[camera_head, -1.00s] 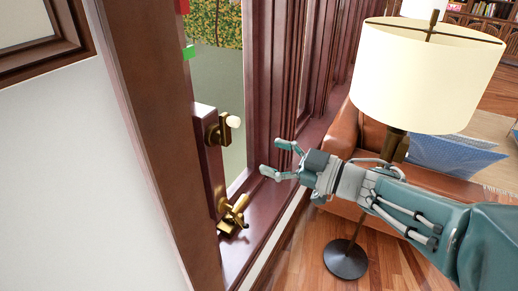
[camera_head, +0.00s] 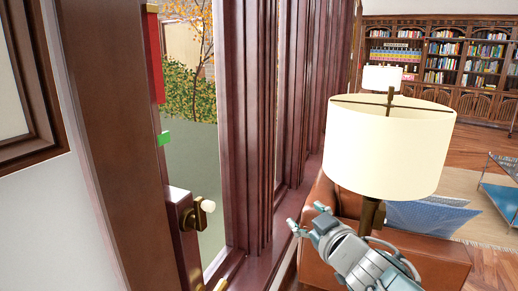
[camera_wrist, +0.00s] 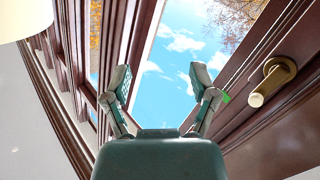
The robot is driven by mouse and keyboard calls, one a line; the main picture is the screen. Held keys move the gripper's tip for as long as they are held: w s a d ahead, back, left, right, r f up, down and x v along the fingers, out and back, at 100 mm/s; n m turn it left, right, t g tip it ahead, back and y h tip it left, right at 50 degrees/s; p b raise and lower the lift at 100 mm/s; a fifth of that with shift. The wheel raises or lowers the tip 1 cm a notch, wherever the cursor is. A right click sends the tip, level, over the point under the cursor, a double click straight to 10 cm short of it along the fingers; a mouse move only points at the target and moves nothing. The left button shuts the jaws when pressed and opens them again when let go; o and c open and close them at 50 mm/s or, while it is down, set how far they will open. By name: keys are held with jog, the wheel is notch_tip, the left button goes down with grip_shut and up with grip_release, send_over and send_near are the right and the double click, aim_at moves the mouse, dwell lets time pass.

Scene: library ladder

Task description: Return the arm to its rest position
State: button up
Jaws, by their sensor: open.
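My gripper (camera_head: 306,222) is at the lower middle of the head view, in front of the orange leather sofa and below the lampshade. Its two fingers are spread and nothing is between them. In the wrist view my gripper (camera_wrist: 160,88) also shows open and empty, with sky and the window frame behind it. My arm comes in from the bottom edge of the head view, and only its end part shows.
A floor lamp (camera_head: 388,150) stands just beyond my gripper, by the sofa (camera_head: 425,262). The window frame (camera_head: 182,215) with a brass knob (camera_head: 207,206) is to the left. A brass handle (camera_wrist: 272,82) shows in the wrist view. Bookshelves (camera_head: 440,62) stand far back.

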jog(key=s+d+f+m+g+h, duration=0.2)
jog(key=s+d+f+m+h, duration=0.1)
jog(key=s+d+m+h, duration=0.25)
jog(key=s+f+m+g, duration=0.1)
jog(key=s+f+g, duration=0.3)
jog(key=s, duration=0.3)
jog(key=s+d+f+m+g, duration=0.1)
jog(key=s+f+m+g, duration=0.1)
jog(key=s+f+g, duration=0.2)
jog(key=s, duration=0.3)
jog(key=shift+h, duration=0.25)
dwell(0.5)
